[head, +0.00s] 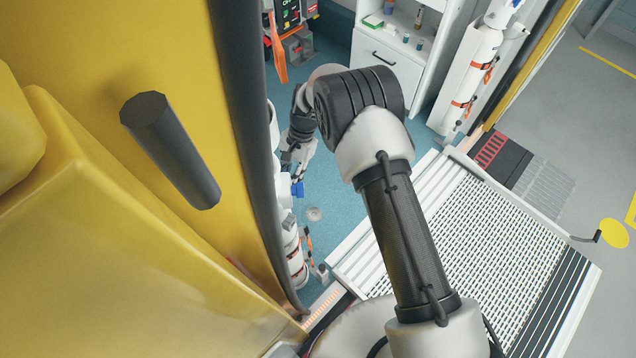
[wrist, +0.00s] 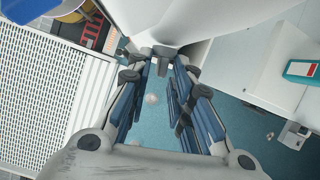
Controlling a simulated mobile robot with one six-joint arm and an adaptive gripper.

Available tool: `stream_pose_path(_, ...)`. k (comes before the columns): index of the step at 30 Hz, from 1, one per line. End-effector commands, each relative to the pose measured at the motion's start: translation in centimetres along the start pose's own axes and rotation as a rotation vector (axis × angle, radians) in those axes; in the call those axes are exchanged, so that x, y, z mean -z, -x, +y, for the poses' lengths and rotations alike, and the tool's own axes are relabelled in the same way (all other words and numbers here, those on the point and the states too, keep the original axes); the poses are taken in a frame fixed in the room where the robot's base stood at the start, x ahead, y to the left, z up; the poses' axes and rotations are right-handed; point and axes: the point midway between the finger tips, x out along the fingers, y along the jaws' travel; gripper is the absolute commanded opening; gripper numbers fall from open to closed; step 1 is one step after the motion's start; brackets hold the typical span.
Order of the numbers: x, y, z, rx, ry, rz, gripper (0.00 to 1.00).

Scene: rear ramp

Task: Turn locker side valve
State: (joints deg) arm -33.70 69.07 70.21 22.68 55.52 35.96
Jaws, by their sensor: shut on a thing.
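A white cylinder (wrist: 165,18) crosses the top of the wrist view, with a small grey valve (wrist: 162,62) sticking out of it. My gripper (wrist: 160,72) has its fingers on both sides of this valve and is shut on it. In the head view my gripper (head: 292,160) is beyond the yellow door edge, beside white cylinders (head: 290,232) standing along the left wall. A small blue part (head: 298,188) shows just below it. The valve itself is hidden or too small to tell in the head view.
The yellow door (head: 100,240) with its dark handle (head: 170,150) stands close on the left. A ramp (head: 480,250) lies to the right of my arm. A white cabinet (head: 385,55) stands at the back. Blue floor (head: 335,185) between is mostly clear.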

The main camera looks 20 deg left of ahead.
Motion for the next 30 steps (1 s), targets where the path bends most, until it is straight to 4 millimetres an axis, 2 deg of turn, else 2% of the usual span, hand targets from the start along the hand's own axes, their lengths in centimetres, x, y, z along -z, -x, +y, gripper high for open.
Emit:
stream_pose_path(1,0.09,-0.99,1.26,-0.04,-0.005,-0.011,0.0)
stream_pose_path(17,0.06,-0.88,1.4,-0.067,-0.014,-0.015,0.0)
stream_pose_path(18,0.07,-0.88,1.4,-0.067,-0.014,-0.015,0.22)
stream_pose_path(21,0.07,-0.89,1.38,-0.067,-0.013,-0.014,0.28)
stream_pose_path(30,0.02,-0.66,1.28,-0.066,-0.011,-0.013,0.28)
